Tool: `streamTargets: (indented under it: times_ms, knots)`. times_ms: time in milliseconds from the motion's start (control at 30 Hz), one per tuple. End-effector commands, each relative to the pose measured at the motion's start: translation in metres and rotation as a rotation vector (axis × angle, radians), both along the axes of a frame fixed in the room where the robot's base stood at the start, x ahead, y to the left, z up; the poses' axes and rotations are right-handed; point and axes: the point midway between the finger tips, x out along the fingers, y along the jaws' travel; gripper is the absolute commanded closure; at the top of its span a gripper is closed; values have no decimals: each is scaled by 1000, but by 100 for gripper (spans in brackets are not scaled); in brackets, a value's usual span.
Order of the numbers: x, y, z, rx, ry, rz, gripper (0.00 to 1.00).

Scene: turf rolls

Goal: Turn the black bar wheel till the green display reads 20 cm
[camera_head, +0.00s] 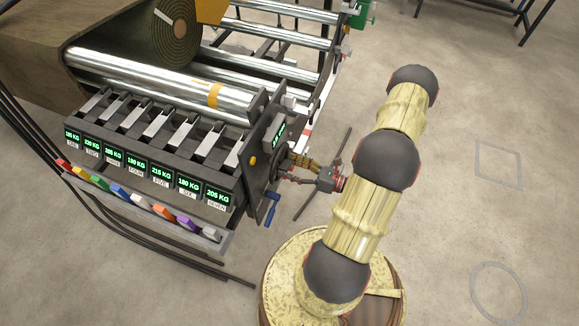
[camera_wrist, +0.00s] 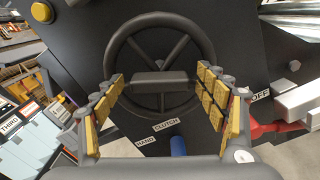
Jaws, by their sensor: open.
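The black wheel (camera_wrist: 160,24) faces me in the wrist view, with spokes and a dark grey bar (camera_wrist: 162,85) across its middle. My gripper (camera_wrist: 160,76) is open in front of it. Its yellow-padded fingers stand left and right of the bar's ends, with nothing clamped; contact cannot be told. In the head view my gripper (camera_head: 291,165) reaches the side panel from the right, and the wheel is mostly hidden behind it. The green display (camera_head: 279,131) sits on the panel above, tilted and too small to read surely.
A yellow button (camera_head: 253,160) and a blue handle (camera_head: 271,212) are on the panel near the wheel. A red lever (camera_wrist: 268,130) is at right in the wrist view. A row of green KG displays (camera_head: 164,172) fills the machine's front. Open floor lies right of my arm.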

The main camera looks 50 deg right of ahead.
Motion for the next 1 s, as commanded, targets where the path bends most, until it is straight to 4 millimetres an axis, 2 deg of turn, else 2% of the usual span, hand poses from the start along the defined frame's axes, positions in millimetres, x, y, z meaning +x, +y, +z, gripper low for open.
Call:
streamTargets:
  times_ms: [233,1000]
  knots:
    - [0,0,0,0,0,0,28]
    - [0,0,0,0,0,-1,72]
